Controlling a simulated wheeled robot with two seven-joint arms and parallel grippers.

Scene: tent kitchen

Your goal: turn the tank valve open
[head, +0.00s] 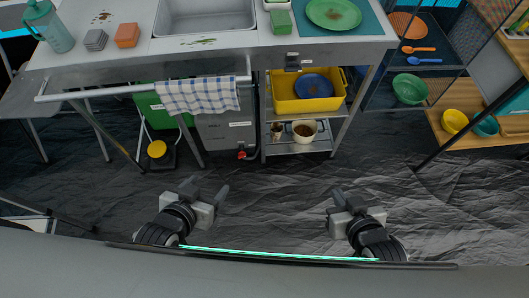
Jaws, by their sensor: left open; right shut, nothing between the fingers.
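A grey tank (225,130) with a white label stands on the floor under the counter. A small red valve (241,155) is low on its front, too small to tell how its handle is turned. A checked towel (198,95) hides the tank's upper part. My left gripper (206,191) is open and empty, in front of the tank and apart from the valve. My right gripper (336,198) is shut and empty, further right in front of the shelf.
A metal rail (110,91) runs along the counter front. Right of the tank, a shelf holds a yellow bin (285,100) and a mug (305,131). Left of it are a green box (160,112) and a yellow cap (157,149). The dark floor in front is clear.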

